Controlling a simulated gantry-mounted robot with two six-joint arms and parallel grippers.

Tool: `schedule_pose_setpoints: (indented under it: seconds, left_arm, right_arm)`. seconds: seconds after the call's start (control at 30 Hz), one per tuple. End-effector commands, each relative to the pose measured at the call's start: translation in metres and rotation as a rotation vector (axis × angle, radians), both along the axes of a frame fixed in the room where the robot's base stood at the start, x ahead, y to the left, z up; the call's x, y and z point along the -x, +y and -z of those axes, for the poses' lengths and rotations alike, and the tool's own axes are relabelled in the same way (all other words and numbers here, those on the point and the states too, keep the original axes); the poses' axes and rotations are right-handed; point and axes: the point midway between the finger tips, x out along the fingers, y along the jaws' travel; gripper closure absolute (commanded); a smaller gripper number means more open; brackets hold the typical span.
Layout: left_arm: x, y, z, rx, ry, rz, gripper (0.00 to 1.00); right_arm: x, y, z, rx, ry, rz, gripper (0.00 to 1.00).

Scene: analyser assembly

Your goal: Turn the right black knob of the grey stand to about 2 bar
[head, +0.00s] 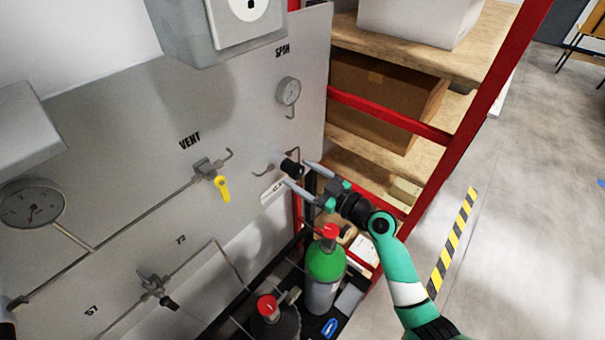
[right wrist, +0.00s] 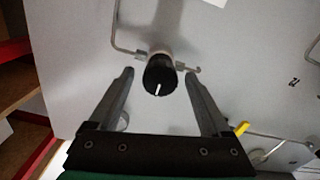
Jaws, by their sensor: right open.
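The right black knob (head: 291,167) sits on the grey stand (head: 120,120), near the panel's right edge and below a small round gauge (head: 289,91). In the right wrist view the black knob (right wrist: 160,74) shows a white pointer mark near its lower middle. My right gripper (head: 296,173) is open, with one finger on each side of the knob; it also shows in the right wrist view (right wrist: 160,85). Gaps show between both fingers and the knob there. The gauge's reading is too small to tell. My left gripper is not seen.
A yellow-handled vent valve (head: 222,187) is left of the knob. A green-topped cylinder (head: 325,262) and a dark cylinder (head: 275,318), both with red caps, stand below. A red-framed shelf (head: 390,115) with boxes is close on the right. A larger gauge (head: 32,206) is far left.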

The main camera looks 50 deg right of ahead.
Motion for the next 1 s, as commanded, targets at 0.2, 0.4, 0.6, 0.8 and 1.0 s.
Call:
schedule_pose_setpoints:
  seconds: [0.2, 0.4, 0.6, 0.8, 1.0]
  left_arm:
    - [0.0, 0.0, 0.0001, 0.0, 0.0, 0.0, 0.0]
    - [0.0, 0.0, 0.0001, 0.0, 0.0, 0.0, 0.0]
    - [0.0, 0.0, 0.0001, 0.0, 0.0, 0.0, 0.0]
    - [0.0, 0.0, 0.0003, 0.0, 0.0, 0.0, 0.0]
    - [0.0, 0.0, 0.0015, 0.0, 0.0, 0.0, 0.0]
  right_arm:
    - [0.0001, 0.0, 0.0, 0.0, 0.0, 0.0, 0.26]
    - [0.0003, 0.0, 0.0, 0.0, 0.0, 0.0, 0.62]
    - [0.0004, -0.0001, 0.0, 0.0, 0.0, 0.0, 0.98]
    - [0.0004, -0.0001, 0.0, -0.006, 0.0, 0.0, 1.0]
    - [0.0003, -0.0001, 0.0002, -0.053, 0.003, -0.001, 1.0]
